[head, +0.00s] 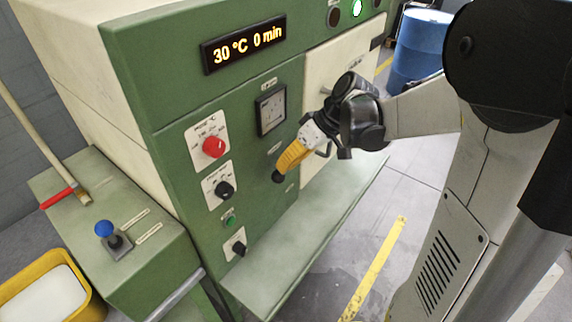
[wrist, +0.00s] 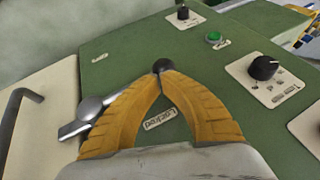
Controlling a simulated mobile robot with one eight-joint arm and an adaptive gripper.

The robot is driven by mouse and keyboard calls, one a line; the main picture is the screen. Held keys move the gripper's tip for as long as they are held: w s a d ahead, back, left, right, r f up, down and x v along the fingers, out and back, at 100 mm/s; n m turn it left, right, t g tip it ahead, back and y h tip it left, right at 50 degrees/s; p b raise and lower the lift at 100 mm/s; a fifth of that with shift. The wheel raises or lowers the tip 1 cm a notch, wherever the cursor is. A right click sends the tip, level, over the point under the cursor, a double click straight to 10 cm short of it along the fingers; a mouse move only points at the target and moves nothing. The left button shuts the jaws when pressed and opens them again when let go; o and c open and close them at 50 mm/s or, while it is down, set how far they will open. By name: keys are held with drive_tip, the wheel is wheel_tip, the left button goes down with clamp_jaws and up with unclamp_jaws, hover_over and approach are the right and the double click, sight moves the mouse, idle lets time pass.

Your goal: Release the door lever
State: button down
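The door lever (wrist: 90,110) is a grey metal bar with a round hub. It runs behind the left yellow finger, which hides its middle, toward a black ball knob (wrist: 163,65). The knob also shows in the head view (head: 278,177), against the green panel. My gripper (wrist: 163,75) has its two yellow fingertips drawn together at the knob and looks shut on it. In the head view my gripper (head: 283,168) reaches the panel from the right. A "Locked" label (wrist: 160,118) is visible between the fingers.
The cream door (head: 338,75) with a dark handle (wrist: 15,115) is beside the lever. Knobs, a green button (wrist: 214,37) and a gauge (head: 270,109) are on the panel. A ledge (head: 310,235) runs below. A blue barrel (head: 420,45) stands behind.

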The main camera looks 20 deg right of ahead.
drive_tip(key=shift+a+f, duration=0.1)
drive_tip(key=shift+s+f+h, duration=0.1)
drive_tip(key=shift+f+h, duration=0.1)
drive_tip(key=shift+h, duration=0.1)
drive_tip(key=shift+f, duration=0.15)
drive_tip(key=shift+s+a+f+n+t+h, duration=0.15)
drive_tip(key=shift+f+t+h, duration=0.1)
drive_tip(key=shift+f+h, duration=0.2)
drive_tip(key=shift+w+a+f+n+t+h, duration=0.15)
drive_tip(key=shift+f+t+h, duration=0.1)
drive_tip(key=shift+f+h, duration=0.2)
drive_tip(key=w+d+f+n+t+h+b, duration=0.1)
drive_tip(key=w+d+f+t+h+b, duration=0.1)
drive_tip(key=d+f+b, duration=0.3)
drive_tip(key=shift+w+f+h+b, duration=0.3)
drive_tip(key=shift+f+h+b, duration=0.75)
drive_tip(key=shift+f, duration=1.3)
drive_tip(key=shift+d, duration=0.15)
